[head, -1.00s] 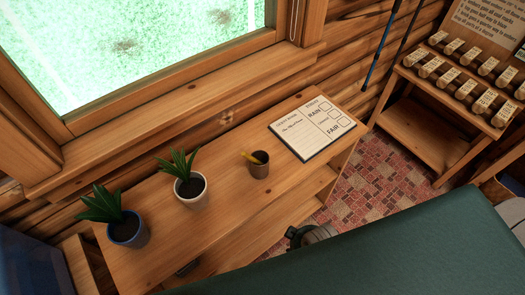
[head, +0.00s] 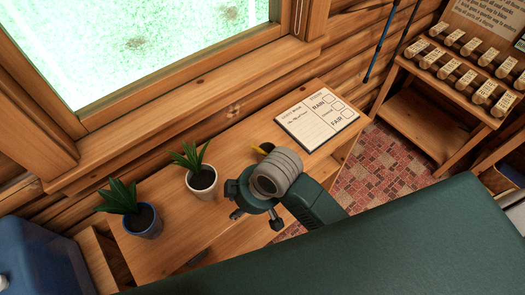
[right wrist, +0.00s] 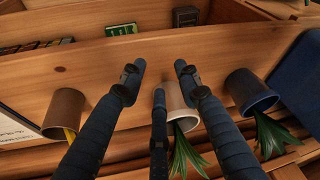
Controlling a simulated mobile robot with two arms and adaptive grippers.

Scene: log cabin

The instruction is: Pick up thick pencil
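The thick pencil (head: 262,149) is yellow and only its upper end shows, in the brown cup on the wooden shelf top, beside my right arm in the head view. In the right wrist view the pencil (right wrist: 70,135) sticks out of the brown cup (right wrist: 65,110) at the left. In the head view my arm mostly hides the cup. My left gripper is not in view.
A white plant pot (head: 202,184) and a blue plant pot (head: 143,222) stand left of the gripper on the shelf top (head: 175,245). A paper chart (head: 318,118) lies at the right end. The window wall rises behind. Books (right wrist: 124,29) show below the shelf top.

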